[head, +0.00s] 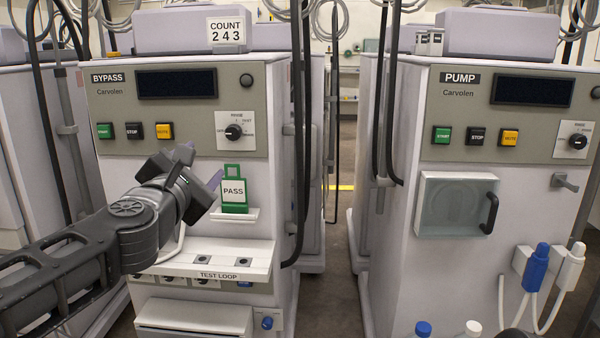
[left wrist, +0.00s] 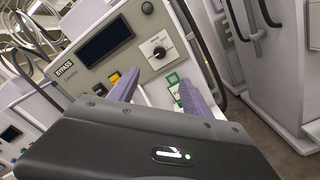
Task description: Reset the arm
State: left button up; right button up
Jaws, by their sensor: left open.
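My left arm comes in from the left in the head view. Its gripper (head: 200,172) is in front of the Bypass machine (head: 184,110), just left of a green PASS tag (head: 233,190). In the left wrist view the two purple fingers (left wrist: 160,88) are spread apart with nothing between them. The PASS tag shows partly behind the right finger in that view (left wrist: 173,80). The tag stands on a small white ledge (head: 234,217). My right gripper is not in view.
Below the ledge is the Test Loop shelf (head: 215,256). The Pump machine (head: 470,180) stands at right with a clear-fronted door (head: 452,205) and blue and white connectors (head: 535,268). An open floor gap lies between the machines.

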pick_arm(q)
jog(key=s+d+f+m+g+h, duration=0.1)
jog(key=d+f+m+g, duration=0.25)
jog(key=f+m, duration=1.15)
jog(key=d+f+m+g+h, duration=0.1)
jog(key=d+f+m+g, duration=0.25)
jog(key=f, duration=2.25)
jog(key=s+f+m+g, duration=0.2)
jog(key=s+f, duration=0.4)
jog(key=f, duration=0.2)
jog(key=s+f+m+g, duration=0.25)
jog(key=s+f, duration=0.25)
jog(key=f, duration=0.4)
jog(key=s+d+f+m+g, duration=0.1)
jog(key=s+f+g, duration=0.2)
jog(key=s+f, duration=0.45)
jog(key=s+d+f+m+g, duration=0.15)
jog(key=s+f, duration=0.35)
jog(key=s, duration=0.6)
notch_tip(320, 180, up, 26)
jog(key=s+d+g+h+p, duration=0.1)
jog(key=s+p, duration=0.1)
jog(key=p, duration=2.5)
jog(key=shift+s+n, duration=0.25)
jog(key=shift+n, duration=0.2)
